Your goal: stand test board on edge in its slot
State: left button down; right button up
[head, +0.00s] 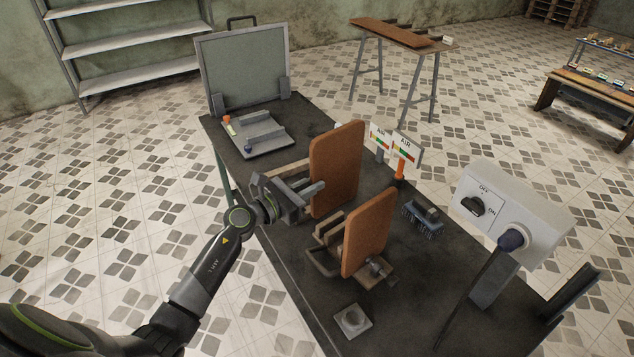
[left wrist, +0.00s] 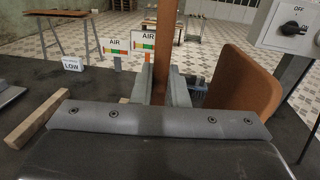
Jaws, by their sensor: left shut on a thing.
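A tall brown board (head: 337,168) with rounded corners stands on edge, close to upright, above the dark table. My left gripper (head: 312,190) is shut on it from the left. In the left wrist view the same board (left wrist: 168,45) shows edge-on between the two fingers (left wrist: 160,88). A second brown board (head: 369,233) stands tilted nearer the front, beside a wooden holder (head: 328,236) with a grey clamp; it also shows in the left wrist view (left wrist: 243,85). The held board's lower edge and any slot under it are hidden. My right gripper is out of view.
A white switch box (head: 515,210) stands at the right with a dark plug. Two AIR signs (head: 406,146) and a brush (head: 424,216) are behind the boards. A grey tray (head: 258,140) lies at the back left. A small square block (head: 352,321) sits in front.

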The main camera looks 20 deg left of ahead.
aim_at(312, 203)
pick_arm(q)
notch_tip(312, 203, down, 5)
jog(key=b, duration=0.4)
jog(key=shift+w+d+f, duration=0.1)
jog(key=shift+w, duration=0.05)
jog(key=shift+f+b, duration=0.2)
jog(key=shift+b, duration=0.2)
jog(key=shift+f, duration=0.15)
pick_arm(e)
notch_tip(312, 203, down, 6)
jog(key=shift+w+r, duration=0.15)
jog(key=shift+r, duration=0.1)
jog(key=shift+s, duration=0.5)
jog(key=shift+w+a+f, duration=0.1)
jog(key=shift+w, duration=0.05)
pick_arm(q)
jog(key=shift+f+b, duration=3)
jog(key=shift+b, duration=0.1)
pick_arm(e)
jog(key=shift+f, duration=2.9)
